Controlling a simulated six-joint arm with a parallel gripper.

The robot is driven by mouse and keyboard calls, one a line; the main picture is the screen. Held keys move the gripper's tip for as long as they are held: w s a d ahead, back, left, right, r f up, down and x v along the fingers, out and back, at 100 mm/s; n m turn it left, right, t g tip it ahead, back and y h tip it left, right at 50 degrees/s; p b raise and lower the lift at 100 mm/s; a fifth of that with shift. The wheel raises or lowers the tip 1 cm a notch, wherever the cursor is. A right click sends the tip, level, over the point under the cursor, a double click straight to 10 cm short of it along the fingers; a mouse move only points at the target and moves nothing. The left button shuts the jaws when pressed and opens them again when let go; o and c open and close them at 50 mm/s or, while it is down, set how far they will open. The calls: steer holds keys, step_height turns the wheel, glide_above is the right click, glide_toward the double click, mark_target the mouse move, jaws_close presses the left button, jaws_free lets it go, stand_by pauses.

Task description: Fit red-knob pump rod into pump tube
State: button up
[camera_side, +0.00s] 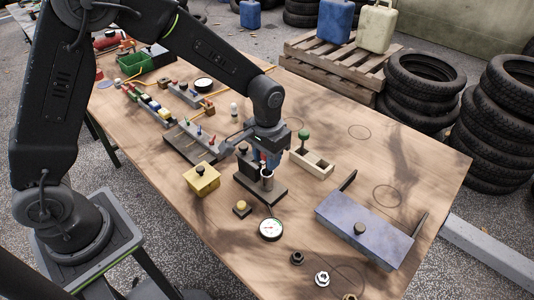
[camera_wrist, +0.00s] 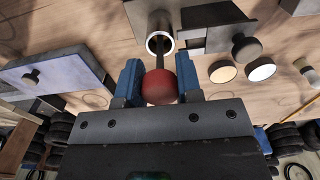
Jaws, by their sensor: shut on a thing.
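The red knob (camera_wrist: 159,88) of the pump rod sits between the two blue fingers of my gripper (camera_wrist: 159,82) in the wrist view. My gripper is shut on it. The dark rod (camera_wrist: 160,57) runs from the knob toward the pump tube (camera_wrist: 152,24), a grey cylinder with a bright metal rim. The rod's far end overlaps the tube mouth; I cannot tell how deep it sits. In the side view my gripper (camera_side: 267,157) is right above the tube (camera_side: 267,184), which stands upright on a dark base (camera_side: 262,194). The knob is mostly hidden there.
A wooden tray with a green knob (camera_side: 304,135) stands right of the pump. A yellow block (camera_side: 202,179) is to the left. A round gauge (camera_side: 271,229) lies in front. A blue-grey box (camera_side: 365,230) is at the right.

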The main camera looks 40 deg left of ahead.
steer(key=shift+f, duration=1.2)
steer(key=o, duration=1)
steer(key=shift+r, duration=0.1)
step_height(320, 180, up, 13)
steer(key=shift+f, duration=0.1)
steer(key=shift+r, duration=0.45)
